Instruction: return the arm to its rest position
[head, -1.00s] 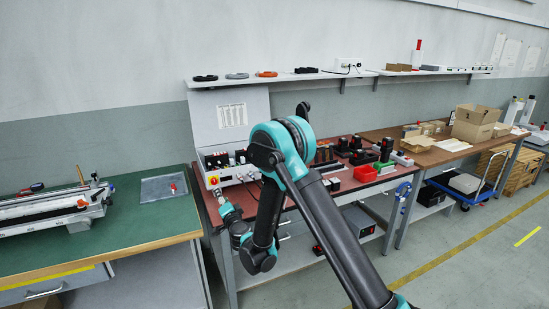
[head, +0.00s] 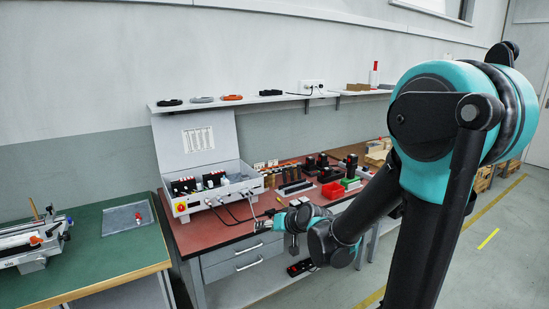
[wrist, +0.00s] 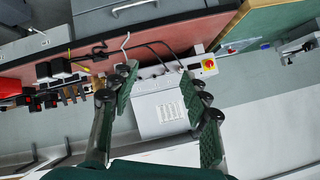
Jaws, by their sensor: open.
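My gripper (head: 264,226) hangs over the front of the red-brown workbench (head: 203,236) in the head view, low and to the right of the grey control box. In the wrist view my gripper (wrist: 160,77) shows its two green-padded fingers spread apart with nothing between them. My arm is bent, with its large teal joint high at the right of the head view. The grey control box (head: 205,138), with its lid up, shows beyond the fingers in the wrist view (wrist: 160,113).
A green bench (head: 105,245) with a clamp-like device (head: 32,245) stands at left. A shelf (head: 240,101) runs along the wall. Cables hang from the control box.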

